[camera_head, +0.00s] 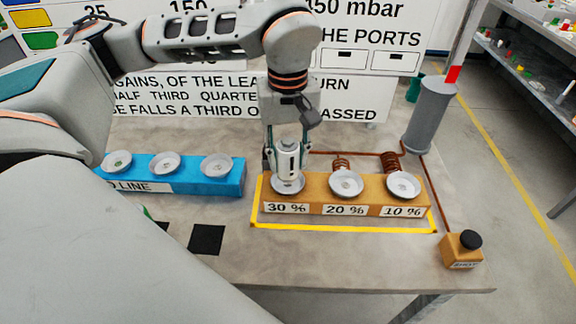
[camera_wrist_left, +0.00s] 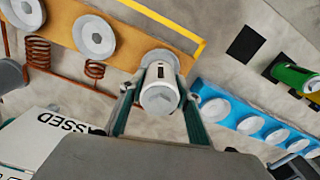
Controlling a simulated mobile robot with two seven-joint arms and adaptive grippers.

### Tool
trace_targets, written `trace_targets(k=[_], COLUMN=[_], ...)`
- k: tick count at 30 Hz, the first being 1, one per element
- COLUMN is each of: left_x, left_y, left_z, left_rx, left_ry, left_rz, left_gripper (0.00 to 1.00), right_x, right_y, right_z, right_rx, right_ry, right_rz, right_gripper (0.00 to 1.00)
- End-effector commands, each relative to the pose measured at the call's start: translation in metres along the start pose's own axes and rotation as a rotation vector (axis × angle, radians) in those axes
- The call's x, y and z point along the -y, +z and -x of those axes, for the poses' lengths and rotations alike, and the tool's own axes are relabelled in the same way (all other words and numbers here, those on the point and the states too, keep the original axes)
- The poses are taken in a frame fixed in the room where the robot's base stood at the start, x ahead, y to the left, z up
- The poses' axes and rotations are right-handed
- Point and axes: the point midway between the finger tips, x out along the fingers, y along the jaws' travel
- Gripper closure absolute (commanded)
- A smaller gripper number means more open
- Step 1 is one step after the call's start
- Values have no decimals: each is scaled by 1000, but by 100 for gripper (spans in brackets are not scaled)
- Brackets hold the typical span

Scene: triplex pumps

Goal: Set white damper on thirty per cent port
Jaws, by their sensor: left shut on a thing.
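The damper is over the dish of the thirty per cent port (camera_head: 287,188), at the left end of the tan block (camera_head: 328,209). Its lower end looks at or just above the dish; I cannot tell whether they touch. The twenty per cent port (camera_head: 346,184) and ten per cent port (camera_head: 404,185) are empty. My right gripper is out of view.
A blue block (camera_head: 245,176) with several dishes stands to the left. Copper coils (camera_head: 390,162) and a grey cylinder (camera_head: 430,115) are behind right. A tan box with a black knob (camera_head: 470,240) is at the right. A green cylinder (camera_wrist_left: 295,77) shows in the wrist view.

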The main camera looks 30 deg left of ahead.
Motion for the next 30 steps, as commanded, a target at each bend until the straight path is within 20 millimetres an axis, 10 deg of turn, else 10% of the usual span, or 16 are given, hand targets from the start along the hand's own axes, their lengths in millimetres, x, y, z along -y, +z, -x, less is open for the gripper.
trace_targets(k=[17, 18, 20, 30], left_x=[0, 0, 0, 0], left_y=[0, 0, 0, 0], left_z=[-31, -32, -31, -30], left_rx=[1, 1, 1, 1], left_ry=[-1, -2, -2, -1], left_rz=[1, 1, 1, 0], left_gripper=[97, 62, 51, 51], right_x=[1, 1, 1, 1], right_y=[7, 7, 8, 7], right_z=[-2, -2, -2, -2], right_rx=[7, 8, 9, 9], right_ry=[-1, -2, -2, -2], right_rz=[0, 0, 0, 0], right_gripper=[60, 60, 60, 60])
